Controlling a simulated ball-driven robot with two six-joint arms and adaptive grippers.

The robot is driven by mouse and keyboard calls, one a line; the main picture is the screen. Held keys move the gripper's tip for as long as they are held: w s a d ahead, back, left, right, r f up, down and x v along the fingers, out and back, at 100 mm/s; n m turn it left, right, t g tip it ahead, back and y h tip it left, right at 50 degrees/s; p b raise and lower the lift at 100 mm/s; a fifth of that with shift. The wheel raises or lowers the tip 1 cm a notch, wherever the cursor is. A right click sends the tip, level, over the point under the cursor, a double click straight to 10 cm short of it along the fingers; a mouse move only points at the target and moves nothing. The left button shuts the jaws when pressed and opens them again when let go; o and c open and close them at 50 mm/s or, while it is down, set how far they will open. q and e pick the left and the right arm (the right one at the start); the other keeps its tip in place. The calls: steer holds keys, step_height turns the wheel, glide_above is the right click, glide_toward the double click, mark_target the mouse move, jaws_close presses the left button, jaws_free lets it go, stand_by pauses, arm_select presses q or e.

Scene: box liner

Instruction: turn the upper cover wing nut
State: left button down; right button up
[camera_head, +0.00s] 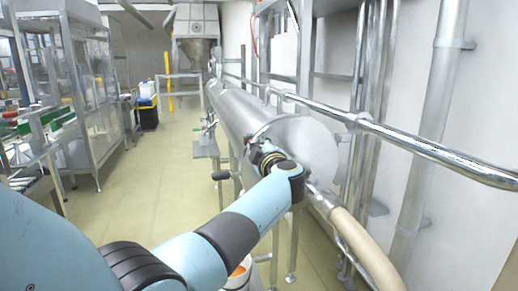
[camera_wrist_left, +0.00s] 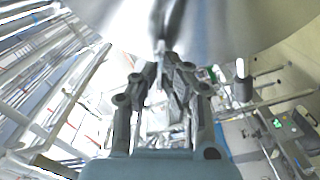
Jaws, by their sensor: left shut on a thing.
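A long horizontal steel cylinder (camera_head: 236,108) ends in a round, shiny cover (camera_head: 312,145) in the head view. My left arm reaches to the left edge of this cover. My left gripper (camera_wrist_left: 161,72) is shut on a thin metal part (camera_wrist_left: 160,48) at the rim of the shiny steel surface in the left wrist view. This part appears to be the upper cover wing nut, though blur and the fingers hide its shape. In the head view my wrist hides the nut and most of the gripper. My right gripper is not in view.
A chrome rail (camera_head: 400,140) runs above and right of the cover. A beige hose (camera_head: 362,240) leaves below it. A white and orange bucket (camera_head: 240,272) stands low beside my arm.

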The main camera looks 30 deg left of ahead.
arm_select(q)
steer(key=shift+f+n+b, duration=0.15)
steer(key=shift+n+b, duration=0.4)
steer(key=shift+n, duration=0.9)
steer(key=shift+f+n+b, duration=0.15)
steer(key=shift+n+b, duration=0.35)
steer(key=shift+n, duration=0.95)
steer(key=c, duration=1.5)
jaws_free()
steer(key=shift+o, duration=0.2)
steer(key=shift+r, duration=0.1)
steer(key=v, duration=0.7)
steer(key=shift+s+d, duration=0.15)
steer(key=shift+d, duration=0.05)
